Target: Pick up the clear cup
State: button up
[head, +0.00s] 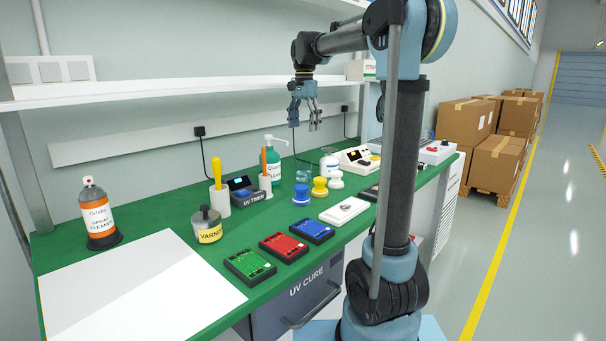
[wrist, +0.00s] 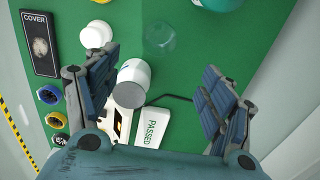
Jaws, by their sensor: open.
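The clear cup (head: 303,174) stands on the green bench top, behind the blue stamp-like piece and left of a white jar. It is see-through and faint. In the wrist view the clear cup (wrist: 160,38) is a pale round outline on the green, beyond the fingertips and near the top middle. My gripper (head: 305,122) hangs above the bench, over the cup's area and clear of it. In the wrist view its fingers (wrist: 157,66) are spread wide with nothing held between them.
A white jar (head: 329,165) stands close right of the cup; in the wrist view it (wrist: 134,76) shows beside the left finger. A teal pump bottle (head: 273,158) is on the left. Blue (head: 301,196), yellow (head: 320,188) and white (head: 336,181) pieces stand in front. A shelf (head: 180,92) runs behind.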

aim_at(304, 166)
jog(key=f, duration=1.6)
jog(key=shift+s+a+f, duration=0.1)
jog(key=shift+s+f, duration=0.05)
jog(key=shift+s, duration=0.05)
jog(key=c, duration=1.2)
